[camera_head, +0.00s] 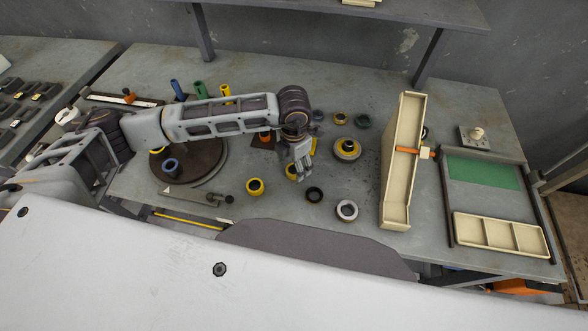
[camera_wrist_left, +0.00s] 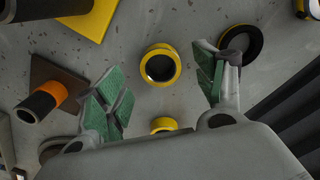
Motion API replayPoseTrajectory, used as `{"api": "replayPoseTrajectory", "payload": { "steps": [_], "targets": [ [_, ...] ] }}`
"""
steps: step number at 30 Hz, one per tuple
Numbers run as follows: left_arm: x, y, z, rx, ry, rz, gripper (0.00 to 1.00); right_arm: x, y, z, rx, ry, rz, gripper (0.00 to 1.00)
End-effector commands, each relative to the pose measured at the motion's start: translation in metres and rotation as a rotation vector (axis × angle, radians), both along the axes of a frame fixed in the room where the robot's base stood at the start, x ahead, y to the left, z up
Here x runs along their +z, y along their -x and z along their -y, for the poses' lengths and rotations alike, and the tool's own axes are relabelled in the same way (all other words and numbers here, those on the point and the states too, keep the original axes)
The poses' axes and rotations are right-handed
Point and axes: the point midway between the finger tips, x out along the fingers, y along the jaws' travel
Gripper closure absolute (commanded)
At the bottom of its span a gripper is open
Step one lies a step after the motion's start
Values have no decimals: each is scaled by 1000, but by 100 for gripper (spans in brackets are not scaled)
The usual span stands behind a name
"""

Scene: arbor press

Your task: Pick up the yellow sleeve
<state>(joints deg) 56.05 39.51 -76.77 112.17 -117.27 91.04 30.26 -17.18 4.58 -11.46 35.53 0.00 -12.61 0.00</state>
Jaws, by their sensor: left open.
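My left gripper (camera_head: 303,168) is open and empty, pointing down over the middle of the table. A yellow sleeve (camera_wrist_left: 161,81) with a dark bore stands below and between its spread green-padded fingers (camera_wrist_left: 160,84) in the left wrist view, apart from both. In the head view a yellow sleeve (camera_head: 290,172) shows beside the gripper, partly hidden by it. A second yellow piece (camera_wrist_left: 163,124) is mostly hidden by the gripper body in the wrist view. Another yellow ring-shaped piece (camera_head: 255,187) stands further left. My right gripper is not in view.
A black ring (camera_head: 314,194) and a grey-white ring (camera_head: 347,210) lie near the gripper. A round dark turntable (camera_head: 205,165) with coloured sleeves is at left, partly under my arm. A long cream bin (camera_head: 397,205) and a compartment tray (camera_head: 500,234) are at right.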

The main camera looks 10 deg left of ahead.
Motion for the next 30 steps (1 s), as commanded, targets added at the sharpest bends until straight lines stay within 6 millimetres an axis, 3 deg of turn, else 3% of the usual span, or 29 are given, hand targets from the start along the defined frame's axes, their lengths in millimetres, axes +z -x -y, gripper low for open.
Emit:
{"api": "replayPoseTrajectory", "payload": {
  "steps": [9,23,30],
  "targets": [
    [-26,1,1,0,1,-1,30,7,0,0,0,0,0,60],
    [-27,1,1,0,0,0,30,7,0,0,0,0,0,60],
    [-27,1,0,0,0,0,60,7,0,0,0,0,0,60]
  ]
}}
